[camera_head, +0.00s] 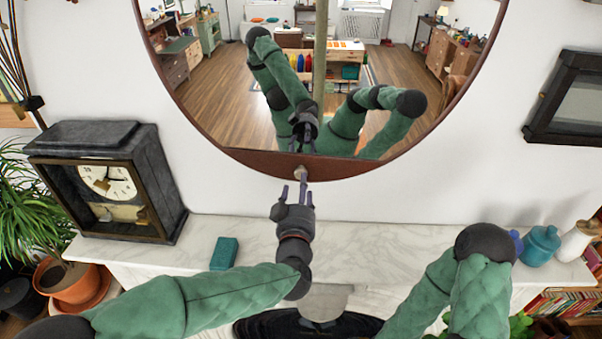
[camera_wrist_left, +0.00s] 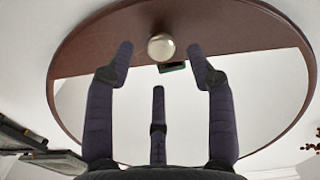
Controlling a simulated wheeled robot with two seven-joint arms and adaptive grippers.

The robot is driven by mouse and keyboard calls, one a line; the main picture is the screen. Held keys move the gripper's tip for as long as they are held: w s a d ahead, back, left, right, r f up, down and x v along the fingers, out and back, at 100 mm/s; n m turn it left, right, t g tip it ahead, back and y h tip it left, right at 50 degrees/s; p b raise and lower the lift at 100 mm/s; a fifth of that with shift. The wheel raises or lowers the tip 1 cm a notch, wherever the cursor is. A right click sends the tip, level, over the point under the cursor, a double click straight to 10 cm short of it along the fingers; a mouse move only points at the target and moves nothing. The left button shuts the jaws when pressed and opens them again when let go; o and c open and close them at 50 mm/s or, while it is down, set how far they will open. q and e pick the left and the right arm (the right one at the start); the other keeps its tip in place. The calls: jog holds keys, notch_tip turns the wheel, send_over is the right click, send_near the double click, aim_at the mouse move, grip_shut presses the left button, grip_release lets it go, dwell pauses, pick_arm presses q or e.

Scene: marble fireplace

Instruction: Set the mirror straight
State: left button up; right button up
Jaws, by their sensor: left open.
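The large round mirror (camera_head: 260,160) with a brown frame hangs on the white wall; its top is out of view. A pale round knob (camera_head: 300,173) sits on the wide bottom part of the frame, a little left of the mirror's middle. The straight inner edge there slopes slightly down to the right, so the mirror looks slightly tilted. My left gripper (camera_head: 296,191) is open just below the knob. In the left wrist view the knob (camera_wrist_left: 161,48) shows between and beyond the spread fingertips, seemingly untouched. My right gripper is out of view; only my right arm shows.
The marble mantel (camera_head: 390,240) runs below the mirror. A black frame (camera_head: 570,100) hangs at right. The wall around the knob is clear.

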pick_arm(q)
jog(key=w+p, duration=0.1)
jog(key=w, duration=0.5)
jog(key=shift+w, duration=0.2)
jog(key=shift+s, duration=0.2)
jog(key=shift+c, duration=0.5)
grip_shut()
